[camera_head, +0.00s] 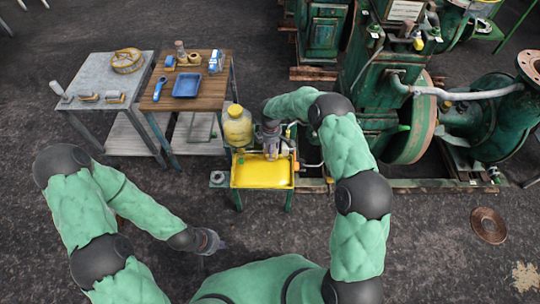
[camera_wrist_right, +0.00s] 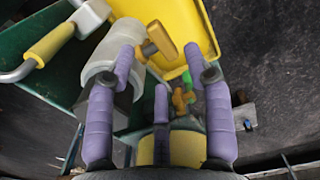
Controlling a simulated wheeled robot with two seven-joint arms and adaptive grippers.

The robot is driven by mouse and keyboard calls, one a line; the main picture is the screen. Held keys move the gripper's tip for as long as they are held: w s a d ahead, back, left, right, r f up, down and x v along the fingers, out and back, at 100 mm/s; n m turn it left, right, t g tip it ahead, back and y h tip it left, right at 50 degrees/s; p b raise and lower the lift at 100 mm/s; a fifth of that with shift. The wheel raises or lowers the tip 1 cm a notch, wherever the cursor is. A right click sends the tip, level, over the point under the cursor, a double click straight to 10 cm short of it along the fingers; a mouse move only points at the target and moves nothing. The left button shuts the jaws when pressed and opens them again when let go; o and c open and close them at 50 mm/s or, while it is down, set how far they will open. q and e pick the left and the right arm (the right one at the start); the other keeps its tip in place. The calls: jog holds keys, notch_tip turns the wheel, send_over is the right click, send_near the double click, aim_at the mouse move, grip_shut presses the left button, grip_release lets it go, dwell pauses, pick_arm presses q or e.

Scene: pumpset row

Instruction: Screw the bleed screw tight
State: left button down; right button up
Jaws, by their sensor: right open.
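My right gripper (camera_head: 271,152) points down over the yellow tray-topped stand (camera_head: 262,175) in the head view. In the right wrist view the right gripper (camera_wrist_right: 159,60) is open, its purple fingers spread. A yellow T-shaped screw head (camera_wrist_right: 161,40) on a brownish stem shows between and just beyond its fingertips. A small orange and green fitting (camera_wrist_right: 182,98) shows nearer, between the fingers. I cannot tell for sure which is the bleed screw; neither is visibly gripped. My left gripper (camera_head: 212,243) hangs low over the floor, away from the stand; its fingers are too small to read.
A yellow bottle (camera_head: 237,127) stands at the stand's back left. A wooden table (camera_head: 209,93) with a blue tray (camera_head: 187,85) and a grey table (camera_head: 92,80) are at left. Large green pumps (camera_head: 487,124) stand at right. A yellow-gripped lever (camera_wrist_right: 50,43) lies left of the right gripper.

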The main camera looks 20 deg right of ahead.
jog(key=shift+f+b, duration=0.7)
jog(key=shift+f, duration=1.55)
grip_shut()
